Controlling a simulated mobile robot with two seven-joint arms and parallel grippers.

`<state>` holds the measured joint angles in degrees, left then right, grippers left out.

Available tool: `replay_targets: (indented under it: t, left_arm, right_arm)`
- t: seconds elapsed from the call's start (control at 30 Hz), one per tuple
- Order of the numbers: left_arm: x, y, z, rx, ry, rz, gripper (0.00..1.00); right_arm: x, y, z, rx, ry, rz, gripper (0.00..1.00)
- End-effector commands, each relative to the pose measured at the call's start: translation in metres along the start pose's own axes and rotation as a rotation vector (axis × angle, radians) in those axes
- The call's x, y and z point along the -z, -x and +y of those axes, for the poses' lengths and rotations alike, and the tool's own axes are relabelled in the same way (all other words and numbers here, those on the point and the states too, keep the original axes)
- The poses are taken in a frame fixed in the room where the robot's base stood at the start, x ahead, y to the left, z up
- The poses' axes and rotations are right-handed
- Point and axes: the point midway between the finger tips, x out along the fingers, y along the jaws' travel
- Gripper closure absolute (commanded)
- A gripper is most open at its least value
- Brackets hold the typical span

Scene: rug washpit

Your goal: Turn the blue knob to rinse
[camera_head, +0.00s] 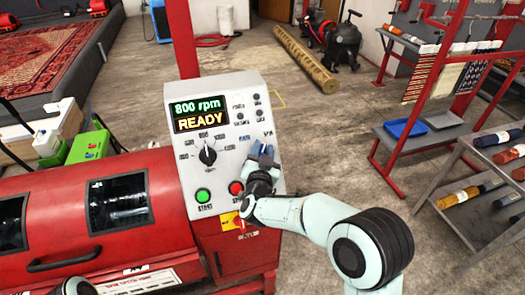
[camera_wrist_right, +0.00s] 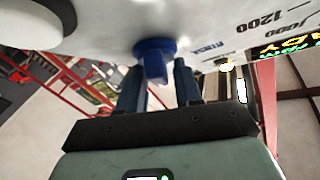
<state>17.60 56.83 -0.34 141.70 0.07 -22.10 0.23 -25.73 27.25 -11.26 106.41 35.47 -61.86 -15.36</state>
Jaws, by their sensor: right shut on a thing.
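The blue knob (camera_wrist_right: 152,62) sits on the sloping grey control panel (camera_head: 217,109) of the red machine. In the right wrist view it stands between my two dark blue fingers. My right gripper (camera_wrist_right: 158,80) is shut on it; the same gripper (camera_head: 263,153) shows at the panel's right side in the head view. A small blue label (camera_wrist_right: 200,48) shows beside the knob in the wrist view. The display (camera_head: 200,113) reads 800 rpm READY. My left gripper is not in view.
A black dial (camera_head: 208,153), a green start button (camera_head: 203,195) and a red button (camera_head: 236,188) share the panel. A yellow-and-red switch (camera_head: 229,220) is below. A red rack (camera_head: 470,60) stands right, with open floor between.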

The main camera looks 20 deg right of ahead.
Motion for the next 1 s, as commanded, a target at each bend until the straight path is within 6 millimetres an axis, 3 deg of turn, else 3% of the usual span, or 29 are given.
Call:
replay_targets:
  t: [0.37,0.77,1.0]
  left_arm:
    - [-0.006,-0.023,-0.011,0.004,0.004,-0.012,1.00]
    - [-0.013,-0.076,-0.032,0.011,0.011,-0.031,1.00]
    - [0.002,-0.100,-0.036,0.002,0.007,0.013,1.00]
  right_arm:
    - [-0.008,0.002,0.003,0.085,0.092,-0.012,0.96]
    - [-0.011,0.001,0.004,0.331,0.347,-0.011,0.96]
    - [-0.011,0.001,0.004,0.485,0.509,-0.014,0.97]
